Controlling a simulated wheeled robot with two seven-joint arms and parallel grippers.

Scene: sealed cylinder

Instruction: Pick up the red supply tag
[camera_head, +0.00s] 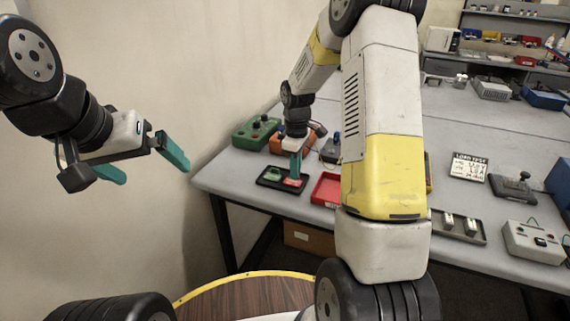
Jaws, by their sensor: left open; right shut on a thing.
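The red supply tag (292,183) lies at the right end of a small black tray (263,184) on the grey table. A green tag (273,174) lies beside it in the same tray. My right gripper (295,178) points down at the red tag, its teal fingers shut on it; the fingers cover part of the tag. The tag is at tray level, and I cannot tell if it is lifted at all. My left gripper (155,174) is open and empty, in the air left of the table by the wall.
A red tray (327,189) stands just right of the black tray, partly hidden by my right arm. A green box (256,133) and an orange box (281,143) stand behind. A grey tray (458,228) and a control box (534,242) stand to the right.

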